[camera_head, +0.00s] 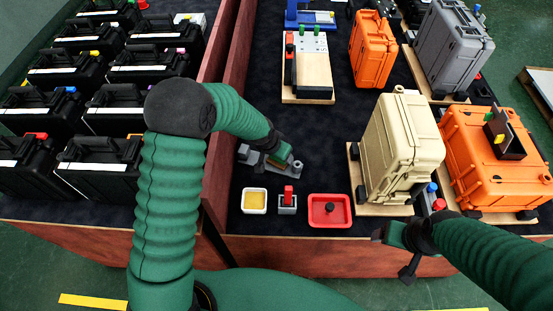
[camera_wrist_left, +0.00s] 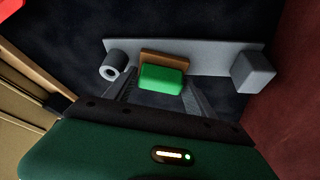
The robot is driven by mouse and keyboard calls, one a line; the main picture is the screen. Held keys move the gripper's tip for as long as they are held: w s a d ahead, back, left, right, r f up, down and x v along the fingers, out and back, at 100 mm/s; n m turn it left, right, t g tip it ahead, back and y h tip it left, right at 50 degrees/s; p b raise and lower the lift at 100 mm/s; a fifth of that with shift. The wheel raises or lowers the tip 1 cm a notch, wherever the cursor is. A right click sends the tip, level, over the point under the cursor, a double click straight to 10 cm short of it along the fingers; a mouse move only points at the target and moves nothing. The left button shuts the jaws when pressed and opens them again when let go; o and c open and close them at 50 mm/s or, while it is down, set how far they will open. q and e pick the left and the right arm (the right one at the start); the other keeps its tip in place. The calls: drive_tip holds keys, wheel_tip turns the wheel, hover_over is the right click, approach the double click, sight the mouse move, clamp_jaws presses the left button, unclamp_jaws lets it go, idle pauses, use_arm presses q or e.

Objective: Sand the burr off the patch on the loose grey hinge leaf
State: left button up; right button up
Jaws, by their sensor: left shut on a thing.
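The grey hinge leaf (camera_head: 258,165) lies on the dark surface near the front left, with a round knuckle at one end and a block at the other. It also spans the left wrist view (camera_wrist_left: 210,55). My left gripper (camera_head: 283,158) is shut on a green-topped sanding block (camera_wrist_left: 161,77) with a brown part (camera_wrist_left: 165,57). The block is over the leaf's middle; I cannot tell whether it touches. The patch and burr are not discernible, perhaps hidden under the block. My right gripper (camera_head: 396,252) is open and empty at the front right, its fingers spread apart.
A yellow-filled white tray (camera_head: 254,200), a red-topped button block (camera_head: 287,200) and a red tray (camera_head: 330,211) line the front edge. A beige case (camera_head: 403,145) stands to the right. A reddish wooden wall (camera_head: 237,60) borders the left. Dark surface behind the leaf is clear.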

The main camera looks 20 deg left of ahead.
use_arm(q)
drive_tip(key=shift+w+f, duration=0.2)
drive_tip(key=shift+w, duration=0.1)
drive_tip(key=shift+r, duration=0.1)
wheel_tip(320, 180, up, 6)
drive_tip(key=p, duration=0.5)
drive_tip(key=shift+w, duration=0.1)
drive_tip(key=shift+w, duration=0.1)
